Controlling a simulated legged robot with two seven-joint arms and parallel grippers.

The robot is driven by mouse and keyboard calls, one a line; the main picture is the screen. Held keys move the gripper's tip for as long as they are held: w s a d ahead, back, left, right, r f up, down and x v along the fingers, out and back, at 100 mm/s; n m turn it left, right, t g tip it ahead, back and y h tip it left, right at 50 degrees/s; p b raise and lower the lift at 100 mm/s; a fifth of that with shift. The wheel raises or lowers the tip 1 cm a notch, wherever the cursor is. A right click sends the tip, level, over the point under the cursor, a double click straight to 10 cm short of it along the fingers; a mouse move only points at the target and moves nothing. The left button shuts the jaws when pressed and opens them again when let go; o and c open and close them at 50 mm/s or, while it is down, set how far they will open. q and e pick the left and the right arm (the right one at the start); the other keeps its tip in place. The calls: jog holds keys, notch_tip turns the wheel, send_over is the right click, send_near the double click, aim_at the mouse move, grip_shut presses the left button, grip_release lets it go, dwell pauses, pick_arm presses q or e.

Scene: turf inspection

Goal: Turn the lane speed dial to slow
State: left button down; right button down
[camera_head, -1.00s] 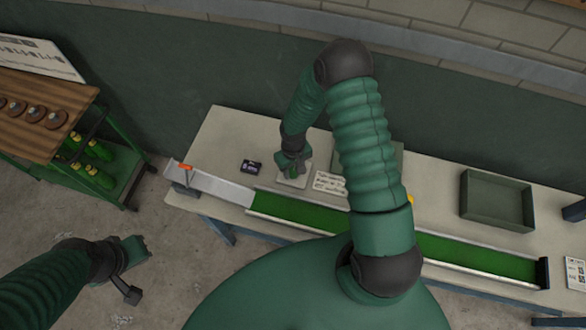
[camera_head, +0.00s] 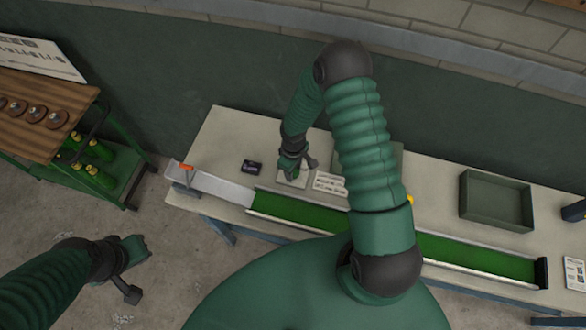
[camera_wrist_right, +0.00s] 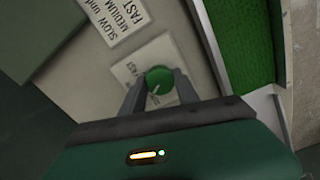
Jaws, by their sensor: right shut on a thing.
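The lane speed dial (camera_wrist_right: 159,80) is a round green knob with a pale pointer line, on a light plate (camera_wrist_right: 128,72) with partly covered lettering. My right gripper (camera_wrist_right: 160,88) is shut on the dial, one finger on each side. In the head view my right gripper (camera_head: 292,170) is over the plate on the table, and the dial is mostly hidden beneath it. A label card (camera_wrist_right: 117,22) reading SLOW, MEDIUM, FAST lies beside the plate.
The green turf lane (camera_head: 300,212) with metal rails runs along the table's front, with a ramp (camera_head: 215,185) at its left end. An empty grey tray (camera_head: 497,200) stands at the right. A green cart (camera_head: 125,175) is at far left.

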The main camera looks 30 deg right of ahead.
jog(key=shift+w+n, duration=0.1)
jog(key=shift+n, duration=1.5)
jog(key=shift+r, duration=0.1)
jog(key=c, duration=0.9)
grip_release()
notch_tip(320, 180, up, 17)
jog(key=shift+f+b, duration=0.2)
jog(key=shift+b, duration=0.15)
jog(key=shift+d, duration=0.1)
